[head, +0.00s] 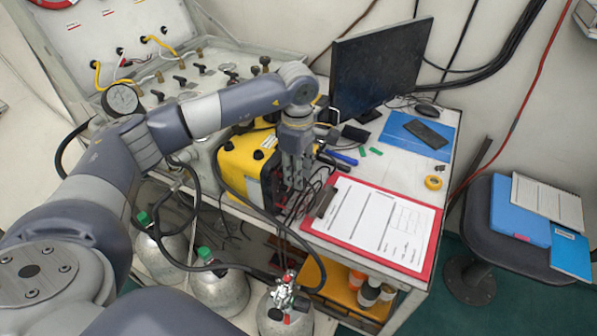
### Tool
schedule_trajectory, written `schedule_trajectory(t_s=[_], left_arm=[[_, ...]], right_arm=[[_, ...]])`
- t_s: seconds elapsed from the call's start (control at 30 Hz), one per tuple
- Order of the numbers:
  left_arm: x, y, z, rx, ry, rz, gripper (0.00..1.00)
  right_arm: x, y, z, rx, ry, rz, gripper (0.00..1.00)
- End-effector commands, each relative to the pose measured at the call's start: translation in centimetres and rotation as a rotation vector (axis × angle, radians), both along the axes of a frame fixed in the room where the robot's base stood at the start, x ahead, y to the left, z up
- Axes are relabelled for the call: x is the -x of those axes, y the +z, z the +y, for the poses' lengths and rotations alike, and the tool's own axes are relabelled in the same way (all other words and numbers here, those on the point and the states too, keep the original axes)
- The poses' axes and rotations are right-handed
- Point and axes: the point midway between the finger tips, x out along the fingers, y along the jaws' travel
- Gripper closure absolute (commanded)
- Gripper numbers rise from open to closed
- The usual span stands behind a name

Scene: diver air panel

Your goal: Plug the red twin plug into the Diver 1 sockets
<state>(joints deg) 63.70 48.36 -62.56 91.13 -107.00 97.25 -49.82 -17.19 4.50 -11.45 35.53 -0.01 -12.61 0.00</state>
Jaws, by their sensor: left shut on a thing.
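My left gripper (296,184) points down in front of the dark face of the yellow box (247,158), near the table's front edge. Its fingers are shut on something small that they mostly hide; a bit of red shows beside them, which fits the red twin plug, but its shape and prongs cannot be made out. Thin dark and red leads hang around the fingertips. The Diver 1 sockets cannot be picked out; the box's face is partly hidden by the gripper. I cannot tell whether plug and box touch. My right gripper is not in view.
A red clipboard (427,254) lies right of the gripper. The valve panel (205,75) stands at the back left. Several gas cylinders (220,290) stand below the front edge.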

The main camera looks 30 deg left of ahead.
Motion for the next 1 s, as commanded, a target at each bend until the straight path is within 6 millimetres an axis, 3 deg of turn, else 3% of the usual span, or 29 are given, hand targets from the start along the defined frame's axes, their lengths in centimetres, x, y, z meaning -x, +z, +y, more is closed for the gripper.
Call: schedule_trajectory(t_s=[0.67,0.7,0.8,1.0], left_arm=[[-0.02,0.0,0.72,-0.007,0.005,-0.001,0.94],[-0.02,0.02,0.75,-0.007,0.005,-0.001,0.7],[-0.01,0.05,0.72,-0.007,0.005,-0.001,0.49],[0.0,0.03,0.62,-0.005,0.003,-0.001,0.49]], right_arm=[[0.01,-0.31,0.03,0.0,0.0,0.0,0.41],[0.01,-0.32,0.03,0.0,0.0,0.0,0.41],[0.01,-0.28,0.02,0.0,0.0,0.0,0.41],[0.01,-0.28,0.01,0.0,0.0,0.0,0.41]])
